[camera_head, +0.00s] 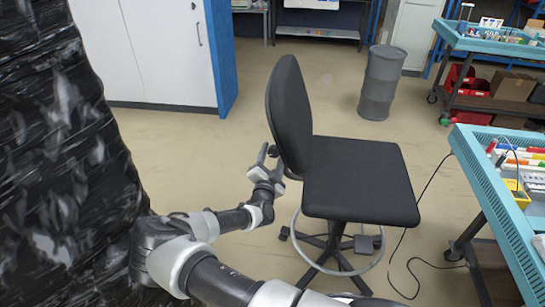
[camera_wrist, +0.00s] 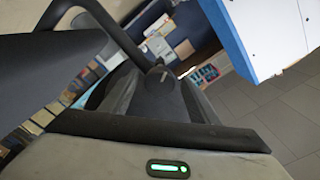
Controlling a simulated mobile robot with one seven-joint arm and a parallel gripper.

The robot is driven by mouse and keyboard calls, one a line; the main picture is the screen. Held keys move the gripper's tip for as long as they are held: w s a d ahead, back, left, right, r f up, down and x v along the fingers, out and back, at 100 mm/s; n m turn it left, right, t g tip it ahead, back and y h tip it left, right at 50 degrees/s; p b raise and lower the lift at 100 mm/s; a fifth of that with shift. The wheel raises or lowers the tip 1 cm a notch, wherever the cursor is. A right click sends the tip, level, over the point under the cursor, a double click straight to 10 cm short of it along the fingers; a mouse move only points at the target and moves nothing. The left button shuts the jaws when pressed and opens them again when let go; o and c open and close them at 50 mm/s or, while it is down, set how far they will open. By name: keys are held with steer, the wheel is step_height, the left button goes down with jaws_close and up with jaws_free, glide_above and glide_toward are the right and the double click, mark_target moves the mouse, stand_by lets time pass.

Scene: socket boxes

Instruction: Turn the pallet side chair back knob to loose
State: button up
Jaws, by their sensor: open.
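The black office chair (camera_head: 360,180) stands in the middle of the head view, its seat to the right and its upright back (camera_head: 290,115) to the left. My gripper (camera_head: 268,163) is open behind the lower part of the chair back, on the side away from the seat. In the wrist view a dark round knob (camera_wrist: 160,76) with a light mark shows just ahead of the gripper, near a dark bar. I cannot tell whether the fingers touch it. The knob is not clearly visible in the head view.
A stack wrapped in black film (camera_head: 65,160) stands close on the left. A teal-edged workbench (camera_head: 500,205) is at the right, with a cable on the floor beside it. A grey bin (camera_head: 382,82) and white cabinet (camera_head: 165,50) stand behind. Open floor lies between.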

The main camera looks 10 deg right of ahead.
steer(key=v, duration=1.7)
steer(key=shift+s, duration=0.2)
steer(key=s+d+r+m+g+h+p, duration=0.2)
steer(key=s+d+r+m+g, duration=0.6)
steer(key=m, duration=1)
steer(key=s+d+r+m+g+h+p, duration=0.25)
steer(key=s+d+r+m+g, duration=0.5)
steer(key=m, duration=0.95)
steer(key=s+a+r+m+t+y+p, duration=0.1)
steer(key=s+a+r+m+y, duration=0.2)
steer(key=r+m, duration=0.5)
steer(key=s+a+r+m+t+y, duration=0.1)
steer(key=s+a+r+m+y, duration=0.1)
steer(key=r+m, duration=0.5)
steer(key=s+a+r+m+t+y+p, duration=0.1)
steer(key=s+a+r+m+t+y, duration=0.1)
steer(key=r+m, duration=0.6)
steer(key=s+a+m+y, duration=0.1)
steer(key=s+y, duration=0.1)
steer(key=y, duration=0.1)
steer(key=shift+s+a+r+p, duration=0.3)
steer(key=shift+a, duration=0.05)
